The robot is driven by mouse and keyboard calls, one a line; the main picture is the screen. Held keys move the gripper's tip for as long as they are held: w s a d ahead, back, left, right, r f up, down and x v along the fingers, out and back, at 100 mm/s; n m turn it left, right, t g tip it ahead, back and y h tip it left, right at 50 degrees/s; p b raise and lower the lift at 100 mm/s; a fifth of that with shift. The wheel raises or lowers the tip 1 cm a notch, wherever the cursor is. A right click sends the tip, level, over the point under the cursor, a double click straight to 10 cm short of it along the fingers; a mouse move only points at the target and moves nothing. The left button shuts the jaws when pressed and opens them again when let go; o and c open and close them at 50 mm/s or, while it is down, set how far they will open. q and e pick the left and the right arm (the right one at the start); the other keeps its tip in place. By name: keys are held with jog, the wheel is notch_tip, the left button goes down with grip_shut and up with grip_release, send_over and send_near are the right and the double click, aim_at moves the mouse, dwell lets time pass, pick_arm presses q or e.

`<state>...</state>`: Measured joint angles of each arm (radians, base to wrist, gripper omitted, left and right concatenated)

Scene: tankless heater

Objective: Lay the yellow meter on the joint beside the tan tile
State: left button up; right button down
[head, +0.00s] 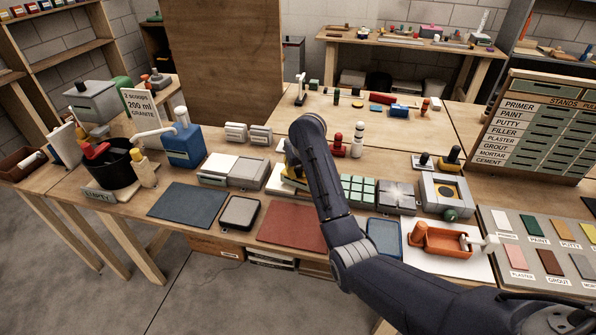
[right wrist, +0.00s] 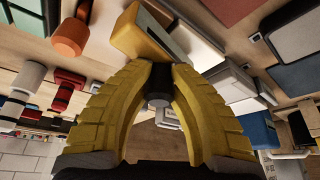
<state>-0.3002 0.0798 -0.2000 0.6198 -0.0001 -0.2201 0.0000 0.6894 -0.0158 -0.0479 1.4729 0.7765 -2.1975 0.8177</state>
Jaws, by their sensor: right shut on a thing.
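My right gripper (head: 291,166) is over a pale tile block (head: 276,182) in the middle of the table, and my arm hides much of it. In the right wrist view, the yellow ridged fingers of my right gripper (right wrist: 160,76) are closed on a dark stem. The yellow meter (right wrist: 138,32) shows just beyond the fingertips, tilted in the picture, with a pale tile surface (right wrist: 188,32) behind it. I cannot tell whether the meter touches that surface. Which tile is the tan one, and its joint, are not clear. My left gripper is not in view.
A cream and grey tile block (head: 247,173) stands to the left, and a green tiled block (head: 358,190) to the right. A red mat (head: 290,225), a dark tray (head: 240,212) and a blue mat (head: 188,205) lie in front. A red bottle (head: 338,146) stands behind.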

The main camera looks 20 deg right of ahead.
jog(key=shift+f, duration=0.45)
dwell(0.3)
jog(key=c, duration=1.3)
grip_release()
jog(key=shift+v, duration=6)
